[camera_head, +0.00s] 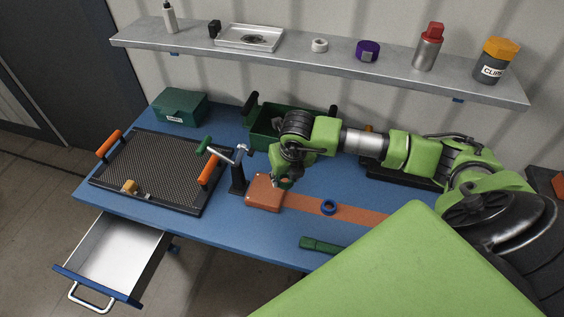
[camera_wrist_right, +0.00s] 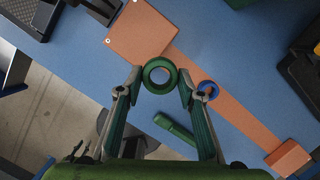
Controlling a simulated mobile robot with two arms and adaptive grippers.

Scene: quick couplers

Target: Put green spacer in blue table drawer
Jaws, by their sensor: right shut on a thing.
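The green spacer (camera_wrist_right: 160,61) is a dark green ring. In the right wrist view it sits between the fingertips of my right gripper (camera_wrist_right: 160,78), which is shut on it. In the head view my right gripper (camera_head: 285,181) is over the brown block on the table, and the spacer is mostly hidden there. The blue table (camera_head: 215,225) has its drawer (camera_head: 118,252) pulled out at the front left. The drawer has a blue front, a pale handle and an empty floor. My left gripper is not in view.
A brown block (camera_head: 263,192) and strip (camera_head: 360,215) lie under the gripper, with a blue ring (camera_head: 328,207) on the strip. A black post (camera_head: 238,180) and a mesh tray (camera_head: 160,165) with orange handles stand toward the drawer. A green tool (camera_head: 322,245) lies near the front edge.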

